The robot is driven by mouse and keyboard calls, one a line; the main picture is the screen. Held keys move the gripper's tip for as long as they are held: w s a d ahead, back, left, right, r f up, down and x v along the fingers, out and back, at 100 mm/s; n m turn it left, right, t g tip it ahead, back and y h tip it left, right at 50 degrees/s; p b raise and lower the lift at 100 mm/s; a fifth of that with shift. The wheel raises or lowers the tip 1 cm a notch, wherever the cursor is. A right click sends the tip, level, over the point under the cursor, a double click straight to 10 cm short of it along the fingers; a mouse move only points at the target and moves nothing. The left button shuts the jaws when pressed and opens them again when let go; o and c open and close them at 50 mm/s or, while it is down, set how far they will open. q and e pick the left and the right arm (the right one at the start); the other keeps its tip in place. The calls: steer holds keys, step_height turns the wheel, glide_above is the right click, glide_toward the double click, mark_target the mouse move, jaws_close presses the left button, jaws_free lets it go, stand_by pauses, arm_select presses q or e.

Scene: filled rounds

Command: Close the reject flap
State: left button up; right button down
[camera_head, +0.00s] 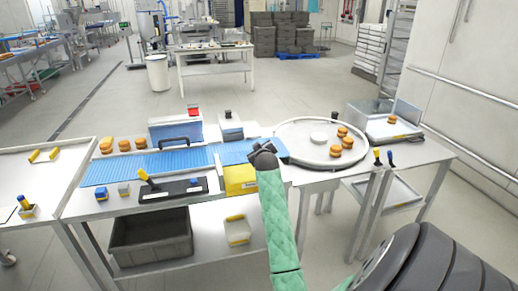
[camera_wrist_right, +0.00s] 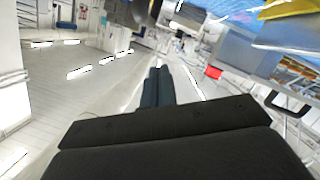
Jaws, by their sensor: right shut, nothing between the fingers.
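My right gripper (camera_head: 263,152), on the green-sleeved arm, is shut and empty. In the head view it overlaps the short blue belt section (camera_head: 233,154) between the long blue belt (camera_head: 150,163) and the round white table (camera_head: 295,150). In the right wrist view its shut fingers (camera_wrist_right: 158,88) point into open space, with blue surface (camera_wrist_right: 290,38) at upper right. A yellow box (camera_head: 240,176) sits in front of the short section, just left of my arm. I cannot make out for certain which part is the reject flap or how it stands. My left gripper is out of view.
A black handle (camera_head: 173,141) arches over the belt. A red-topped box (camera_head: 193,110) and a grey box (camera_head: 230,125) stand behind it. Orange-brown rounds (camera_head: 335,151) lie on the round table. A grey crate (camera_head: 150,238) sits on the shelf below.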

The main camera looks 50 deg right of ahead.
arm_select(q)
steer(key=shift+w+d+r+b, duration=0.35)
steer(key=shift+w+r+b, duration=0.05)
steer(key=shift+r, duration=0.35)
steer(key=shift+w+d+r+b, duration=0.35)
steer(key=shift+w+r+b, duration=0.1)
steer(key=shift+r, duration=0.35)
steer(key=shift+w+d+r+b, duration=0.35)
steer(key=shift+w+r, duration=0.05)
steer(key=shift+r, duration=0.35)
arm_select(e)
steer(key=v, duration=0.6)
steer(key=shift+s+a+r, duration=0.2)
steer(key=shift+a, duration=0.05)
